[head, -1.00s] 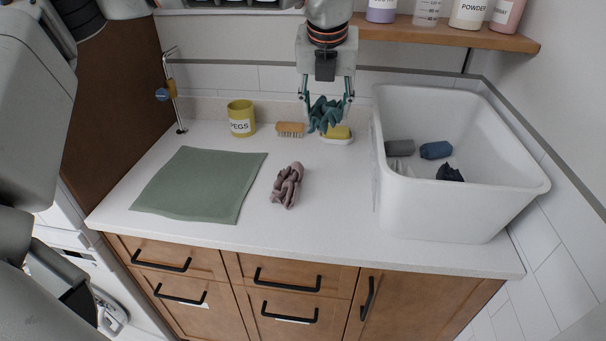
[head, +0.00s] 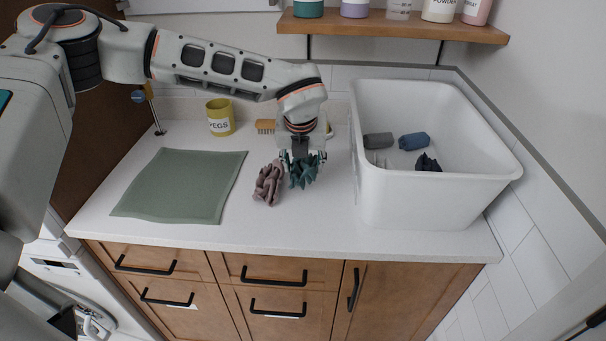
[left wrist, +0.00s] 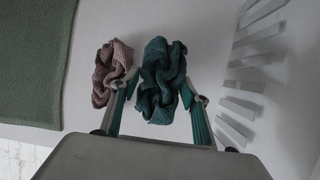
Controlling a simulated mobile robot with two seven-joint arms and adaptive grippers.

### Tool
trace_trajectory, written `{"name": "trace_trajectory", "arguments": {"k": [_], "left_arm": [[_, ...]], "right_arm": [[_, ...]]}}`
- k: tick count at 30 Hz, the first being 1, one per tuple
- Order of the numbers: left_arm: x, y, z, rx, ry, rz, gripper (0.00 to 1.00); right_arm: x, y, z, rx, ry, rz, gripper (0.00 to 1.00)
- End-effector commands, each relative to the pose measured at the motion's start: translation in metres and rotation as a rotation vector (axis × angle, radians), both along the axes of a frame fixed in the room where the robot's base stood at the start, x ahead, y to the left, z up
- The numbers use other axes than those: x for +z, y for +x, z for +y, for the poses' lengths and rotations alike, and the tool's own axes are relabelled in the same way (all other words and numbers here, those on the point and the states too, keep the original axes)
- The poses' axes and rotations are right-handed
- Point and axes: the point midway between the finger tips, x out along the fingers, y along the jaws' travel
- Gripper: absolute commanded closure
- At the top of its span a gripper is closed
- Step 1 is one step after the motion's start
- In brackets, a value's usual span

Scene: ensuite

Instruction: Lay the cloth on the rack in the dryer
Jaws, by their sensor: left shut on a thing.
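My left gripper (head: 303,158) is shut on a crumpled teal cloth (head: 303,175), low over the white counter; I cannot tell whether the cloth touches the counter. In the left wrist view the teal cloth (left wrist: 160,80) sits between the two fingers. A crumpled mauve cloth (head: 268,184) lies on the counter right beside it, and in the left wrist view the mauve cloth (left wrist: 112,70) is close to the left finger. A white appliance front (head: 55,268) shows partly at the lower left; no rack can be seen in it. My right gripper is not in view.
A flat green mat (head: 185,187) lies on the left of the counter (head: 240,230). A white tub (head: 430,205) holding several dark and grey bundles stands at right. A yellow pegs pot (head: 220,118) and a brush (head: 265,126) stand behind. A shelf (head: 395,27) with bottles hangs above.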

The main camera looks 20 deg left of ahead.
Motion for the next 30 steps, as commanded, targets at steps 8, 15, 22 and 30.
{"name": "trace_trajectory", "arguments": {"k": [8,15,22,30], "left_arm": [[-0.035,0.0,0.0,0.0,0.001,0.001,0.75],[-0.036,0.0,0.0,0.0,0.0,0.0,0.75],[-0.04,0.0,0.0,0.0,0.001,0.001,0.47],[-0.038,0.0,0.0,0.0,0.0,0.0,0.47]], "right_arm": [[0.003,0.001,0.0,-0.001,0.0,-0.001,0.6],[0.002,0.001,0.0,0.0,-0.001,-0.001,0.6],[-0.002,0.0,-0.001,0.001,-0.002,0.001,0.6],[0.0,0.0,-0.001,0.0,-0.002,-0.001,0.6]]}}
